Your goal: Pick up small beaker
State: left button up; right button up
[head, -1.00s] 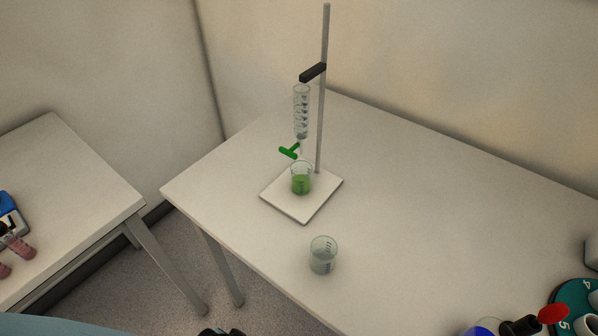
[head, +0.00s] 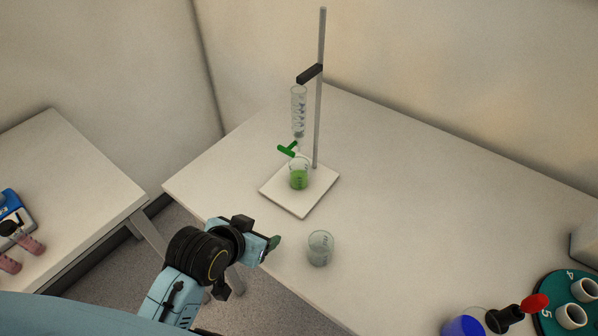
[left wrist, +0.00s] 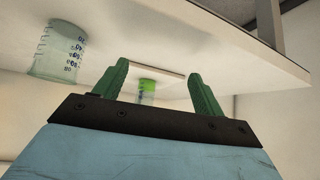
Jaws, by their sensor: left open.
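A small clear beaker (head: 320,248) stands upright on the white table near its front edge. It also shows in the left wrist view (left wrist: 57,52), at the upper left, outside the fingers. A second beaker with green liquid (head: 299,176) stands on the white base of the burette stand; it shows small between the fingers in the left wrist view (left wrist: 147,87). My left gripper (head: 272,246) is at the table's front edge, just left of the clear beaker and apart from it. Its green fingers (left wrist: 160,80) are spread and empty. My right gripper is not in view.
The burette stand (head: 320,110) with its glass tube and green tap rises behind the beakers. A teal round rack (head: 545,318), a blue-capped item (head: 464,327) and a red-tipped item (head: 535,303) are at the lower right. The table between is clear.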

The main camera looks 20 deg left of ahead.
aim_at(295, 176)
pick_arm(q)
jog(key=w+d+t, duration=0.1)
jog(key=w, duration=0.4)
jog(key=w+d+t, duration=0.1)
jog(key=w, duration=0.4)
jog(key=w+d+r+t, duration=0.1)
jog(key=w, duration=0.4)
jog(key=shift+w+d+t+h+b, duration=0.15)
jog(key=shift+w+t+h+b, duration=0.15)
jog(key=shift+h+b, duration=0.1)
jog(key=shift+x, duration=2.9)
jog(key=shift+w+r, duration=0.1)
jog(key=shift+r, duration=0.05)
jog(key=c, duration=1.1)
jog(key=shift+r, duration=0.1)
